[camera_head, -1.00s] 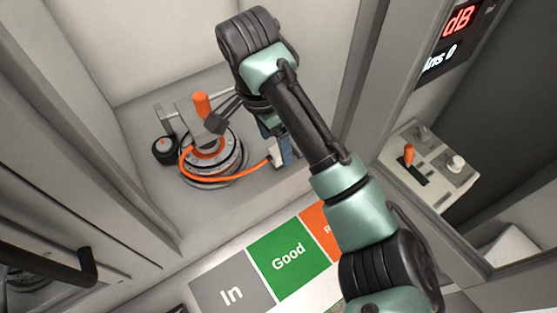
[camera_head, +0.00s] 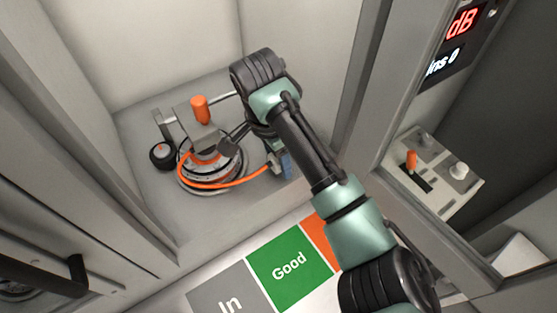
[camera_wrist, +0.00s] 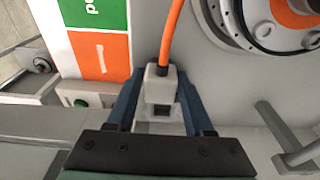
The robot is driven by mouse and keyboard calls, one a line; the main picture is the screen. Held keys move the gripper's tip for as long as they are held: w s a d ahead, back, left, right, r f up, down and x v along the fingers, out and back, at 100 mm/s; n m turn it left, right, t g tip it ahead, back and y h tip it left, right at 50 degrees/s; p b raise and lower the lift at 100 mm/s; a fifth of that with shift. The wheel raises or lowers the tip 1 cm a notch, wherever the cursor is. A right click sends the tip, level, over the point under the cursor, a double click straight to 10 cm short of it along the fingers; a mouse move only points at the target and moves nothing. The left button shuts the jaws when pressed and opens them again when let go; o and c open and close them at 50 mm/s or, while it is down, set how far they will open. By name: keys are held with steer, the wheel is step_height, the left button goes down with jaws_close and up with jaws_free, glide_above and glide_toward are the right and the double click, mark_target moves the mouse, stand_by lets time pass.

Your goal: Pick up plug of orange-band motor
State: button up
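The orange-band motor (camera_head: 212,168) sits on the bench in the recess in the head view. Its orange cable (camera_head: 235,182) curves round it and ends at the pale plug (camera_head: 274,163). My gripper (camera_head: 284,163) points down there and partly covers the plug. In the wrist view the light grey plug (camera_wrist: 160,82), with the cable running up from it, lies between the two blue fingers of my gripper (camera_wrist: 162,100). The fingers look open, one on each side. I cannot tell whether either touches it. Part of the motor shows at the upper right (camera_wrist: 285,20).
A black round knob (camera_head: 162,154) stands left of the motor, and an orange upright cylinder (camera_head: 200,108) rises above it. Grey, green and orange marked areas (camera_head: 288,266) lie in front. A control panel (camera_head: 435,180) is at the right. Walls enclose the recess.

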jaws_close()
